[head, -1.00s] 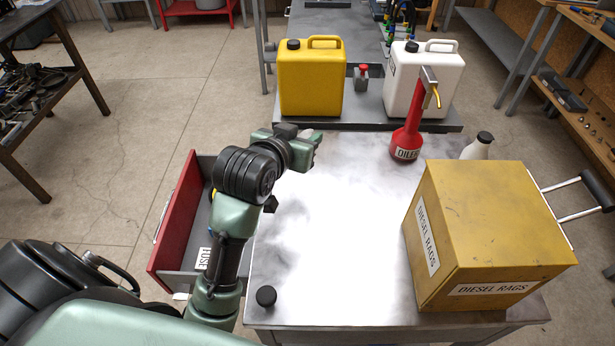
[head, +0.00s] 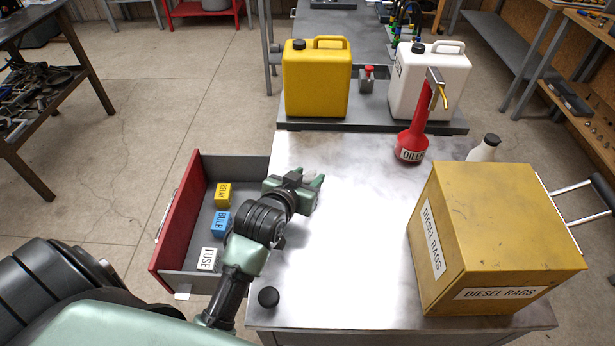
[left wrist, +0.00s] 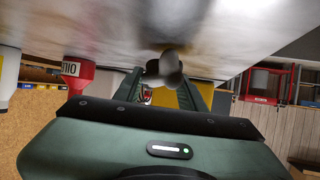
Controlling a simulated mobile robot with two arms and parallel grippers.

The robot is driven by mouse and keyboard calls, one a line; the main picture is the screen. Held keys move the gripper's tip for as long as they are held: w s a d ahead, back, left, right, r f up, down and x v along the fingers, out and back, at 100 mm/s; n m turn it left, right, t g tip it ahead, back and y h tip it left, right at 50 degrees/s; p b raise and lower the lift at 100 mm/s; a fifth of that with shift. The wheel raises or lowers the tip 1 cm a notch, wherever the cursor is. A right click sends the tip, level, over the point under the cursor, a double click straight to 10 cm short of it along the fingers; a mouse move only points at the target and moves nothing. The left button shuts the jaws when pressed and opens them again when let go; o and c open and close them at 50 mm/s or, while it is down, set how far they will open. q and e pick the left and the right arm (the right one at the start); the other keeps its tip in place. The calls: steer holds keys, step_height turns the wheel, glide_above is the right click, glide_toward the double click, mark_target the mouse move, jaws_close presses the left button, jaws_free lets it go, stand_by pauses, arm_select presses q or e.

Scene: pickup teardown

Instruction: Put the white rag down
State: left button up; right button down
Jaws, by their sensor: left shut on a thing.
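My left gripper (head: 314,182) is low over the left part of the metal bench top (head: 340,240), beside the open drawer. In the left wrist view its two fingers (left wrist: 163,80) are shut on a small, rounded, greyish-white thing (left wrist: 171,66), which I take to be the white rag. The bench surface shows right by it there; I cannot tell whether the rag touches it. In the head view the rag is hidden by the gripper. My right gripper is not in view.
A yellow diesel rags box (head: 480,235) stands at the right. A red oiler (head: 411,145) and a white bottle (head: 484,150) stand farther back. A yellow can (head: 317,85) and a white can (head: 425,85) are behind. The open red drawer (head: 180,215) holds small labelled boxes. The bench middle is clear.

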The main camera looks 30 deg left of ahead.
arm_select(q)
steer(key=shift+f, duration=0.15)
steer(key=o, duration=1.3)
